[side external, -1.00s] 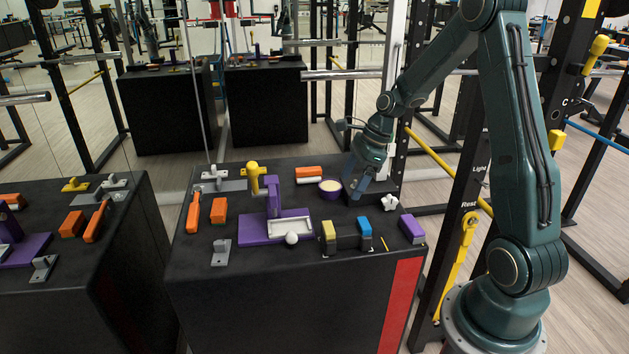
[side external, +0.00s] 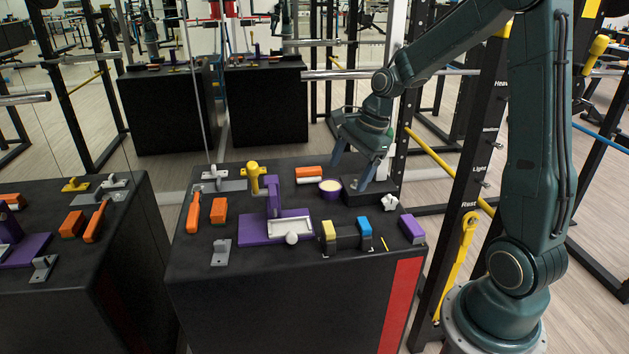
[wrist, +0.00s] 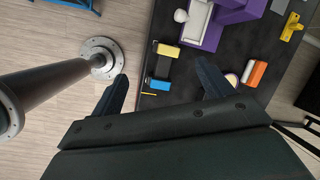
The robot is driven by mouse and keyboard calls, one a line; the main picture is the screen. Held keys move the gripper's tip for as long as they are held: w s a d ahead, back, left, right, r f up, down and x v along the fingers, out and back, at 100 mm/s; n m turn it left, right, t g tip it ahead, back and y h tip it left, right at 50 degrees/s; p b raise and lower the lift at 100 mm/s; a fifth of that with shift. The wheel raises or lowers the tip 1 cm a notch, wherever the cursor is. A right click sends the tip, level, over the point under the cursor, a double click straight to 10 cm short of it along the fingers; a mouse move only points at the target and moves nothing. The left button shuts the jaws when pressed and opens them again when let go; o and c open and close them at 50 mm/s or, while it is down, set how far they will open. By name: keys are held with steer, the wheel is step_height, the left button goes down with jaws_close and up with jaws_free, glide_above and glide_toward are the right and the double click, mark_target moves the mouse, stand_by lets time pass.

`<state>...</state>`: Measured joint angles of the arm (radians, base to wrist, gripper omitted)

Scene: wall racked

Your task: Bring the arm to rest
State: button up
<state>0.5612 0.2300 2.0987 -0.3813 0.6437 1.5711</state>
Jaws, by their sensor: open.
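My gripper (side external: 351,171) is over the back right part of the black bench top (side external: 205,262) in the side view. Its two dark fingers point down and stand apart, with nothing seen between them. In the wrist view my gripper (wrist: 162,82) is also spread and empty, with one finger over the floor side and one over the bench. One fingertip overlaps a black block (side external: 372,196) in the side view; I cannot tell whether they touch.
A purple bowl (side external: 330,193), orange block (side external: 308,173), purple stand (side external: 262,230), yellow-and-blue-ended part (side external: 346,240), white star-shaped knob (side external: 391,202) and purple block (side external: 412,229) sit on the bench. Black rack posts (side external: 478,150) rise at the right. A mirror stands behind the bench.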

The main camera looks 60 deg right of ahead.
steer(key=s+a+r+n+t+h, duration=0.1)
steer(key=s+a+r+n, duration=0.4)
steer(key=s+n, duration=0.4)
steer(key=s+a+r+n+t+h, duration=0.1)
steer(key=s+a+r+n, duration=0.5)
steer(key=s+a+n, duration=0.2)
steer(key=s+n, duration=0.2)
steer(key=n, duration=0.2)
steer(key=shift+a+r, duration=0.15)
steer(key=shift+r, duration=0.05)
